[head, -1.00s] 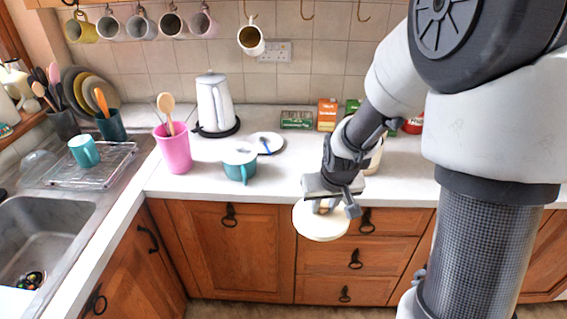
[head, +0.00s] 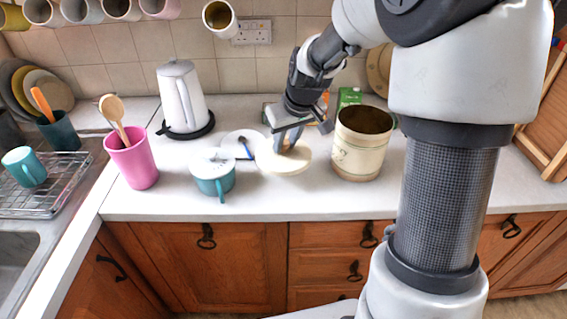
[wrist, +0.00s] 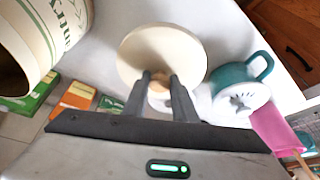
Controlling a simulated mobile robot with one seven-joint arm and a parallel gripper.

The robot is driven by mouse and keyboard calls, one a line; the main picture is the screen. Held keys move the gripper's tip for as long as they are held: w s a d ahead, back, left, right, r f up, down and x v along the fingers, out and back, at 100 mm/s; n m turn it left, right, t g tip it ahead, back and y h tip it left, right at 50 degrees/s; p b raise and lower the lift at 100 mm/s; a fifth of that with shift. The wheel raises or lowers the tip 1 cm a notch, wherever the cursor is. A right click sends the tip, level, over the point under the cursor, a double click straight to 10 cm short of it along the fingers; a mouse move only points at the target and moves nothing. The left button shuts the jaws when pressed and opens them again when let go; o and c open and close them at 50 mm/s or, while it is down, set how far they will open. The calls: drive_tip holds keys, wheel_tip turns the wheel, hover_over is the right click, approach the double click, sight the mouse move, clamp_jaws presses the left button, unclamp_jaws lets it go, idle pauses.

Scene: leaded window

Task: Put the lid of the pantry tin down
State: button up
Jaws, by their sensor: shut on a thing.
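The lid (head: 283,160) is a round cream disc with a small wooden knob. My gripper (head: 287,140) is shut on the knob and holds the lid level, over or on the worktop between the teal pot and the tin. I cannot tell whether the lid touches the worktop. In the wrist view my fingers (wrist: 162,90) close on the knob at the middle of the lid (wrist: 185,48). The cream pantry tin (head: 360,150) stands open, upright, just right of the lid; its lettering shows in the wrist view (wrist: 50,30).
A teal lidded pot (head: 213,180) stands close left of the lid. Boxes stand behind. The worktop (head: 270,203) in front is clear.

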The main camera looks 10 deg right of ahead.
sight(287, 155)
drive_tip(key=shift+f+b, duration=0.4)
drive_tip(key=shift+f, duration=2.95)
drive_tip(key=o, duration=1)
drive_tip(key=shift+o, duration=0.2)
drive_tip(key=shift+r, duration=0.1)
drive_tip(key=shift+r, duration=0.25)
drive_tip(key=p+v, duration=0.1)
drive_tip(key=v, duration=1)
drive_tip(key=shift+s+d+r, duration=0.1)
drive_tip(key=shift+s+r, duration=0.1)
drive_tip(key=shift+r, duration=0.1)
